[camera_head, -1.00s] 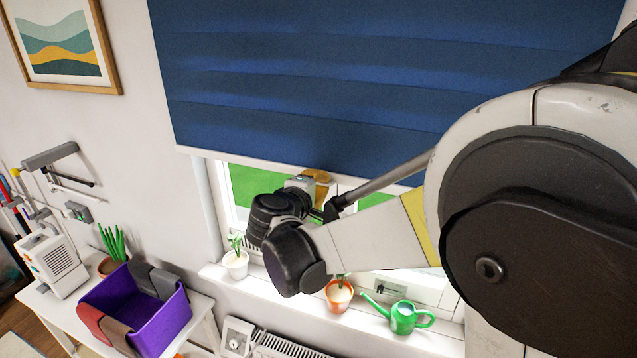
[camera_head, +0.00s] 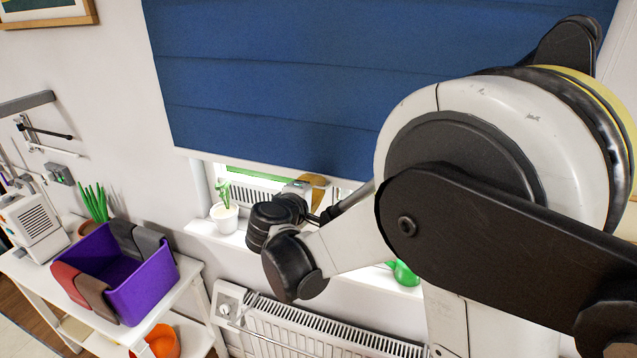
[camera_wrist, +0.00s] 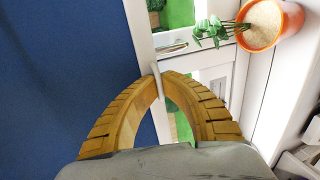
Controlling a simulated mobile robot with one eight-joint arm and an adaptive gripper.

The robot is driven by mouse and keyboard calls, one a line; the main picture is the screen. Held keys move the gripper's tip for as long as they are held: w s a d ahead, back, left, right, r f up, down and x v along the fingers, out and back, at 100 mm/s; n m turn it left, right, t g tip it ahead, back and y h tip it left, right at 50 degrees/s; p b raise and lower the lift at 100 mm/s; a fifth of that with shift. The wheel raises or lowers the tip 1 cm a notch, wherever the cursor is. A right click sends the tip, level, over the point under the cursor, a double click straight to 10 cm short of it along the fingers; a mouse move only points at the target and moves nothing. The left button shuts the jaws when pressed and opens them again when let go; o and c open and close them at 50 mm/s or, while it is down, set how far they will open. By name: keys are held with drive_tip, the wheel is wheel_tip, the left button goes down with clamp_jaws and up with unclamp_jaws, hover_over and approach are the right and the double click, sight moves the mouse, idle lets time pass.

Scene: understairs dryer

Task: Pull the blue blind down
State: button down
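The blue blind (camera_head: 290,85) hangs over the window and covers most of it, with a white bar (camera_head: 240,161) along its lower edge. In the wrist view, the blind (camera_wrist: 55,75) fills the left side, and its white bar (camera_wrist: 138,30) runs beside the fingertips. My gripper (camera_wrist: 159,76) has its tan fingers closed around a small white pull tab (camera_wrist: 157,84) at the bar. In the head view, my arm hides most of the gripper and the right part of the blind's lower edge.
A white potted plant (camera_head: 224,214) stands on the sill below the blind. An orange pot (camera_wrist: 270,25) and a partly hidden green watering can (camera_head: 403,274) are also there. A radiator (camera_head: 300,325) is below. A purple bin (camera_head: 150,290) sits on a table at left.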

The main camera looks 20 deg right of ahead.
drive_tip(key=shift+s+f+b, duration=0.1)
drive_tip(key=shift+f+b, duration=0.6)
drive_tip(key=shift+f, duration=0.75)
drive_tip(key=c, duration=1.9)
unclamp_jaws()
drive_tip(key=shift+f, duration=0.1)
drive_tip(key=shift+o, duration=0.2)
drive_tip(key=shift+a, duration=0.1)
drive_tip(key=v, duration=1.2)
